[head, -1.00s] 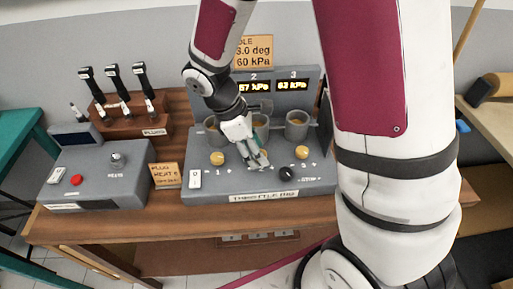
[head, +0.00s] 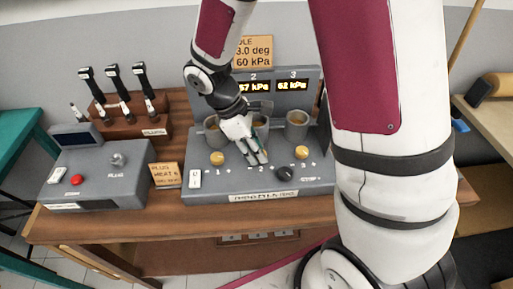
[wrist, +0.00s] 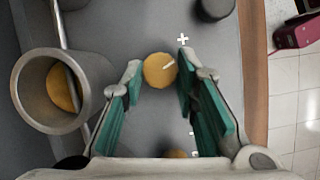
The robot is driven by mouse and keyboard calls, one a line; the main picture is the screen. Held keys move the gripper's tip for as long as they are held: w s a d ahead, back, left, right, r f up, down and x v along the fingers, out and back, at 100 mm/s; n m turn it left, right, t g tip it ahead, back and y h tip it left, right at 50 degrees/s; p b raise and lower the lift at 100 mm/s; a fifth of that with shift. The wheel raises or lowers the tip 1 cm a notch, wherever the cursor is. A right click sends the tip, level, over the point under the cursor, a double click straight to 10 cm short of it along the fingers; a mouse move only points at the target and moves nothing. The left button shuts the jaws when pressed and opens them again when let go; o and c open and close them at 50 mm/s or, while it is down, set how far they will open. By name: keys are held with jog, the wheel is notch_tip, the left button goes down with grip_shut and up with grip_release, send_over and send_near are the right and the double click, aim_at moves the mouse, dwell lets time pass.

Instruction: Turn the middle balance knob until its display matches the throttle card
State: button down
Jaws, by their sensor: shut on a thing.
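My gripper (head: 258,162) is at the middle of the throttle rig, by the number 2 mark. In the wrist view its two teal-padded fingers stand on either side of the yellow middle balance knob (wrist: 160,71), shut on it. The knob has a pale pointer line, angled toward the plus mark. In the head view my gripper hides most of this knob. The display under number 2 (head: 255,87) seems to read 67 kPa; its first digit is unclear. The throttle card (head: 254,52) behind shows 3.0 deg and 60 kPa, its left part covered by my arm.
Yellow knobs sit on both sides, left (head: 217,158) and right (head: 302,152). A black knob (head: 285,174) is near the front right. Grey throttle cups (head: 297,125) stand behind. Display 3 (head: 292,86) seems to read 62 kPa; display 1 is hidden by my arm.

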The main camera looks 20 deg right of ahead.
jog(key=m+g+y, duration=0.1)
jog(key=m, duration=0.3)
jog(key=shift+w+d, duration=0.1)
jog(key=shift+w, duration=0.05)
jog(key=shift+w+d+m+g+y+p, duration=0.15)
jog(key=shift+m+g+y, duration=0.15)
jog(key=shift+m, duration=0.6)
jog(key=shift+s+m+g+y+p, duration=0.1)
jog(key=shift+m+g+y+p, duration=0.15)
jog(key=shift+m, duration=0.65)
jog(key=c, duration=1.2)
grip_release()
jog(key=shift+c, duration=0.2)
jog(key=v, duration=1.2)
